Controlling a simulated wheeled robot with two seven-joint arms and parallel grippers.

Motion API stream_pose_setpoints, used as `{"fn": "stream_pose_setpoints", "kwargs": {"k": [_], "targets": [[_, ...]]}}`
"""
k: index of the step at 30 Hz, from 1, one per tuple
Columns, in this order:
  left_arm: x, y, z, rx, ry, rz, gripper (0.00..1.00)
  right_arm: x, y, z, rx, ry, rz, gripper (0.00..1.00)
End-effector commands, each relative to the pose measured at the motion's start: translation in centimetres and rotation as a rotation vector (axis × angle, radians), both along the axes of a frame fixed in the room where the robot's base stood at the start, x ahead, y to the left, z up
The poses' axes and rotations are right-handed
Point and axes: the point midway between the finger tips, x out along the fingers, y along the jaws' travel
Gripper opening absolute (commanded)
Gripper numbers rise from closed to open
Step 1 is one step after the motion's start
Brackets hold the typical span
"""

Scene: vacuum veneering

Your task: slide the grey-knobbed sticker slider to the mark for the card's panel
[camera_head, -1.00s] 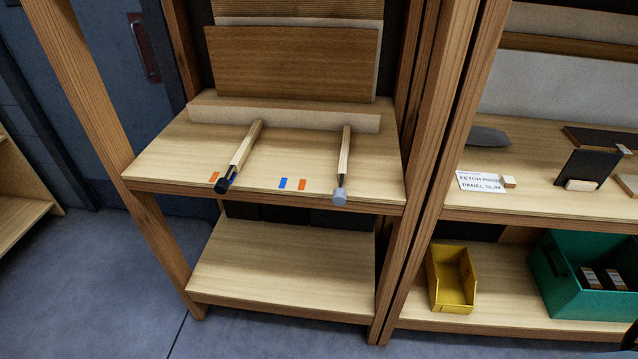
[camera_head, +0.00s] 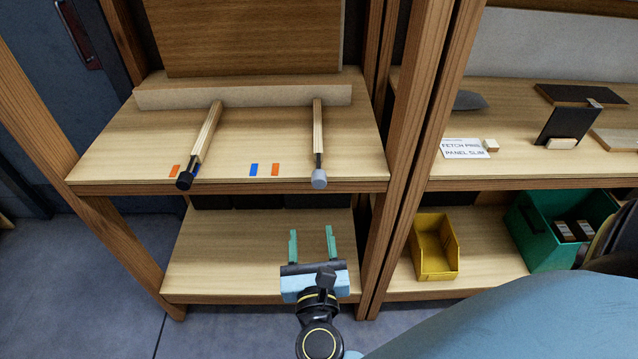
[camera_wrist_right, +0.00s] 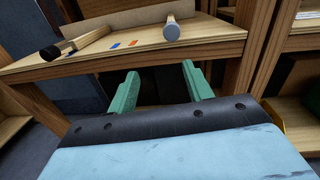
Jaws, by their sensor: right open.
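The grey-knobbed slider (camera_head: 318,146) is a wooden stick at the right of the upper shelf, its grey knob (camera_head: 319,178) at the front edge. It also shows in the right wrist view (camera_wrist_right: 172,30). A black-knobbed slider (camera_head: 206,133) lies to its left. Blue (camera_head: 253,170) and orange (camera_head: 275,170) marks lie between them; another orange mark (camera_head: 175,171) is by the black knob. The card (camera_head: 465,149) reads "FETCH PINE" (last word unsure) and "PANEL SLIM". My right gripper (camera_head: 311,245) is open and empty, below and in front of the grey knob. My left gripper is out of view.
A pale bar (camera_head: 243,96) crosses behind the sliders, with a brown panel (camera_head: 240,38) behind it. A wooden post (camera_head: 408,120) stands to the right. A yellow bin (camera_head: 435,250) and a green crate (camera_head: 545,235) stand on the lower right shelf.

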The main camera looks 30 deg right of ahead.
Motion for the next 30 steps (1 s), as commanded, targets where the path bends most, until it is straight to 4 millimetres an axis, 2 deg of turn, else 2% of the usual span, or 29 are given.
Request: {"fn": "stream_pose_setpoints", "kwargs": {"k": [3, 8, 15, 21, 27, 30], "targets": [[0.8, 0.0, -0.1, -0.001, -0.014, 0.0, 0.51, -0.5, -1.0, 1.6, 0.159, -0.078, -0.062, 0.51], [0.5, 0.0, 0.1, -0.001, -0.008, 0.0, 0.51, 0.2, -1.9, 2.2, 0.211, -0.108, -0.081, 0.51], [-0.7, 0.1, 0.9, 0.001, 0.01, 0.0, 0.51, 4.1, -4.3, 2.3, 0.205, -0.106, -0.08, 0.51], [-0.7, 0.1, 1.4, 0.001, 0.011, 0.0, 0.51, 7.7, -6.5, 2.2, 0.203, -0.105, -0.078, 0.51], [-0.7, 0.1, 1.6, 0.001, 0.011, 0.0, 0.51, 9.9, -7.9, 2.1, 0.204, -0.103, -0.077, 0.51], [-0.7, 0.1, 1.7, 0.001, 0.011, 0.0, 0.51, 10.5, -8.3, 2.1, 0.204, -0.103, -0.077, 0.51]]}}
